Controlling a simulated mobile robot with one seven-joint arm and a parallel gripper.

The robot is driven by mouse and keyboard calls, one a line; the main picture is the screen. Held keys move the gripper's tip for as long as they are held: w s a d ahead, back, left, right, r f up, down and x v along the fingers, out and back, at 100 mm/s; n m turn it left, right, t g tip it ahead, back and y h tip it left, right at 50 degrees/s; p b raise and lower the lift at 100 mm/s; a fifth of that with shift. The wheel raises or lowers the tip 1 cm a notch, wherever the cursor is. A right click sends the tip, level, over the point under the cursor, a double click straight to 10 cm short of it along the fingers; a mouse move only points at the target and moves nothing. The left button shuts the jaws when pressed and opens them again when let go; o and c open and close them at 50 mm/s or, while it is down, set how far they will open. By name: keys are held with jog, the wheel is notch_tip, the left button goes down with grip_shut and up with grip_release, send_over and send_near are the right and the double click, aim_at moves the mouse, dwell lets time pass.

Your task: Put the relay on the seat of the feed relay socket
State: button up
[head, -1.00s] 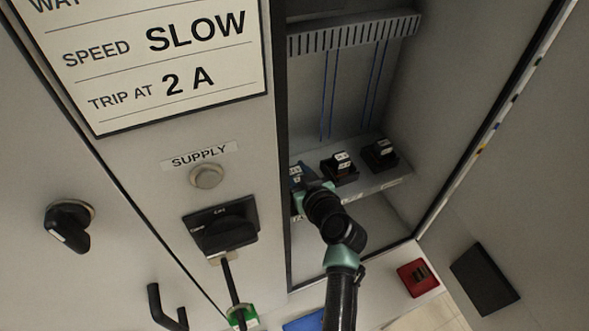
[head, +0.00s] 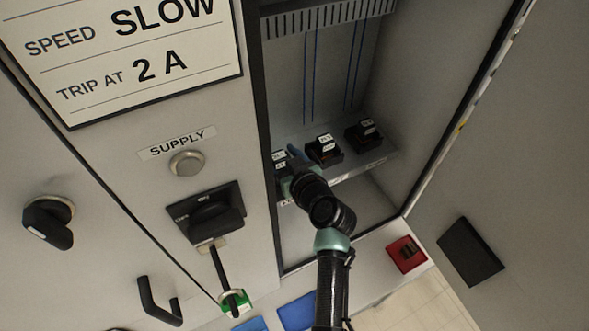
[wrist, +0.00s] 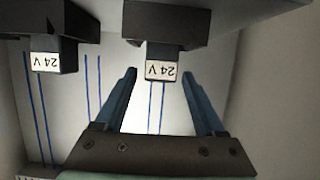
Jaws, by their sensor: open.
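Three dark relay sockets stand in a row on the shelf inside the cabinet, each with a white-labelled relay in it: left relay (head: 279,157), middle relay (head: 325,143), right relay (head: 367,125). Which socket is the feed one I cannot read in the head view. My gripper (head: 292,160) is open at the left relay and partly hides it. In the wrist view, a relay marked 24 V (wrist: 162,72) sits at a dark socket (wrist: 165,22), between the tips of my open gripper (wrist: 158,76), with gaps on both sides. Another 24 V relay (wrist: 46,60) is at the left.
The cabinet's right wall and door edge (head: 462,130) bound the opening. A slotted duct (head: 330,18) runs above. A red holder (head: 406,254) is at the lower right. A rotary switch (head: 206,213) and handle (head: 158,300) stick out at the left.

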jog(key=b+v, duration=0.2)
jog(key=v, duration=0.9)
jog(key=shift+s, duration=0.15)
jog(key=shift+d, duration=0.15)
